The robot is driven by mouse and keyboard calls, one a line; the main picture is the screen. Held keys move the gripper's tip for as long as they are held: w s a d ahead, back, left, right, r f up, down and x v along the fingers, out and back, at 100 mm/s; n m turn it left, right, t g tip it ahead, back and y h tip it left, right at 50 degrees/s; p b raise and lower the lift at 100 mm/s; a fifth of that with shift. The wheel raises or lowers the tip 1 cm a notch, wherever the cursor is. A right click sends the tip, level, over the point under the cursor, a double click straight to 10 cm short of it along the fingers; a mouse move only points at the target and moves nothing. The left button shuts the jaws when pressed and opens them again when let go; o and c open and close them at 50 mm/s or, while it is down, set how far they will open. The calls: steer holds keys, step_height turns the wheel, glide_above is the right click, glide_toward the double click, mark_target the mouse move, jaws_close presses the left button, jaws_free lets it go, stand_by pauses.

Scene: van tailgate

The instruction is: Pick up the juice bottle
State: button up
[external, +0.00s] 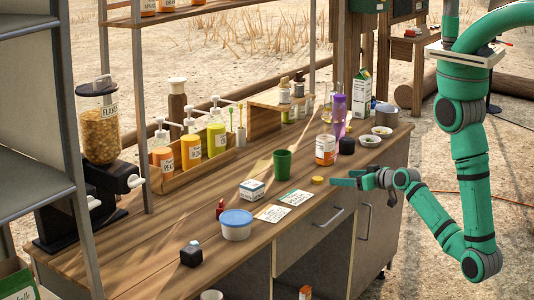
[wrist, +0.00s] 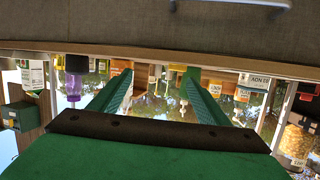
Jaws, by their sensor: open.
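My gripper (external: 338,181) is open and empty at the counter's front edge, its fingers pointing left. In the wrist view the two green fingers (wrist: 158,92) stand apart with nothing between them. I cannot read a juice label on any bottle. A purple bottle (external: 338,116) stands upright behind the gripper, near the counter's far end; it also shows in the wrist view (wrist: 74,82), which looks upside down. An orange jar with a white label (external: 325,150) stands nearer the gripper. Several pump bottles with orange or yellow contents (external: 191,152) stand in a wooden rack, well to the left.
A yellow lid (external: 317,180), cards (external: 294,197), a green cup (external: 282,164) and a blue-lidded tub (external: 236,225) lie left of the gripper. A dark jar (external: 347,146), bowls (external: 370,141) and a carton (external: 362,93) stand behind it. A drawer handle (external: 328,217) projects below.

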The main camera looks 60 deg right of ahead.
steer(key=g, duration=0.1)
glide_toward(325, 142)
steer(key=d+f, duration=0.1)
steer(key=d, duration=0.2)
steer(key=x, duration=1.1)
steer(key=shift+w+f, duration=0.15)
steer(key=shift+w, duration=0.15)
steer(key=c, duration=1.2)
steer(key=shift+c, duration=0.7)
